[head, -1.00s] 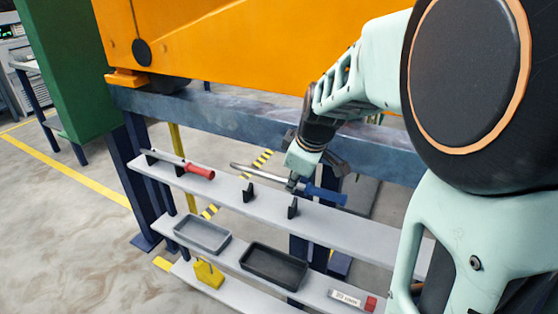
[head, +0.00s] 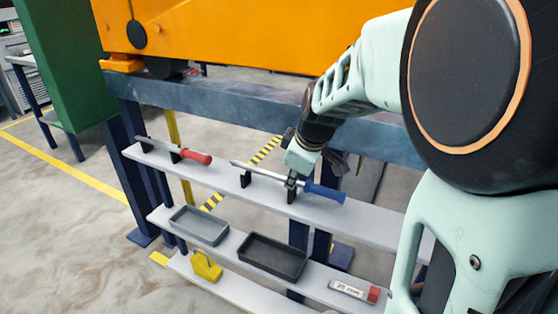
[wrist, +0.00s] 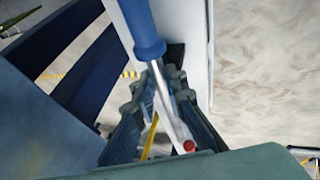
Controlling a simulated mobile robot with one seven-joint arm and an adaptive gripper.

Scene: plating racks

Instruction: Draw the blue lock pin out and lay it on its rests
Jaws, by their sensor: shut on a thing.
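The blue lock pin (head: 325,192) has a blue handle at its right end and a grey metal shaft running left. My gripper (head: 291,178) is shut on its shaft, just left of the handle. The pin lies along the upper shelf, over two black rests, the left one (head: 246,180) and the right one (head: 291,194). The shaft is at the rests' tops; I cannot tell whether it touches them. In the wrist view the blue handle (wrist: 146,35) is at the top, and the shaft, with a red spot low on it, passes between my fingers (wrist: 162,105).
A red-handled tool (head: 195,156) lies farther left on the upper shelf (head: 222,176). The lower shelf holds a grey tray (head: 200,226), a black tray (head: 272,257) and a labelled 20 mm piece (head: 350,290). A yellow block (head: 206,266) sits below.

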